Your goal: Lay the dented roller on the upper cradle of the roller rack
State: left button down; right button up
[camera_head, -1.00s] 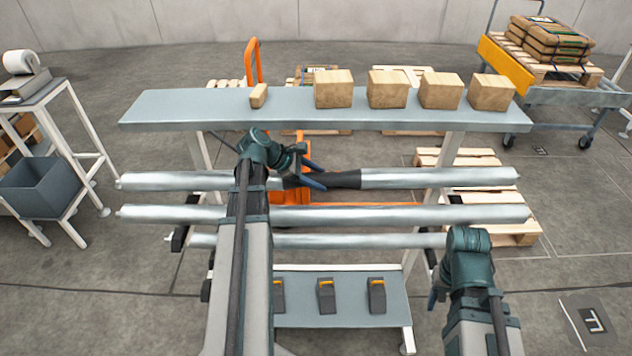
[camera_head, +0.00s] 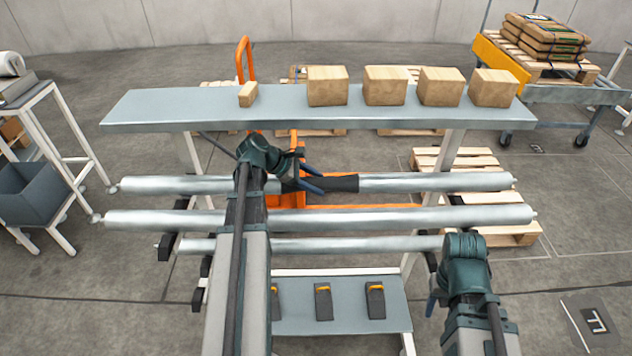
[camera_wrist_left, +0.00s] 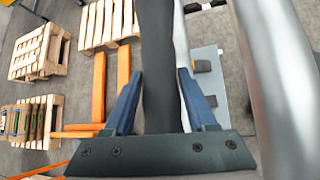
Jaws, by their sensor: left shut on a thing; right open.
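My left gripper (camera_head: 308,176) is shut on the dark middle band of a silver roller (camera_head: 430,182), held level across the view. In the left wrist view the dark band (camera_wrist_left: 160,60) lies between the blue fingers. No dent can be made out. A second silver roller (camera_head: 350,217) lies nearer to me, parallel to the held one; a third, thinner roller (camera_head: 340,244) is lower. The rack's dark cradle arms (camera_head: 165,247) show at the left; which cradle bears which roller is partly hidden. My right gripper (camera_head: 431,302) is open and empty at the lower right.
A grey shelf (camera_head: 200,105) with several cardboard boxes (camera_head: 327,86) stands behind the rollers. A lower grey shelf (camera_head: 345,312) carries dark blocks with orange tops. An orange pallet jack (camera_head: 244,60) and wooden pallets (camera_head: 460,160) are behind. A side stand (camera_head: 70,155) is at left.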

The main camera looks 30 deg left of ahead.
pick_arm(q)
jog(key=shift+c, duration=0.6)
grip_release()
jog(key=shift+s+a+r+p, duration=0.2)
jog(key=shift+s+r+p, duration=0.05)
jog(key=shift+r+p, duration=0.2)
jog(key=p+v, duration=0.3)
jog(key=v, duration=0.2)
jog(key=shift+s+a+f, duration=0.5)
jog(key=shift+s+a, duration=0.1)
jog(key=shift+a, duration=0.2)
jog(key=s+a, duration=0.6)
jog(key=shift+s+a, duration=0.2)
jog(key=shift+s, duration=0.2)
jog(key=shift+r, duration=0.15)
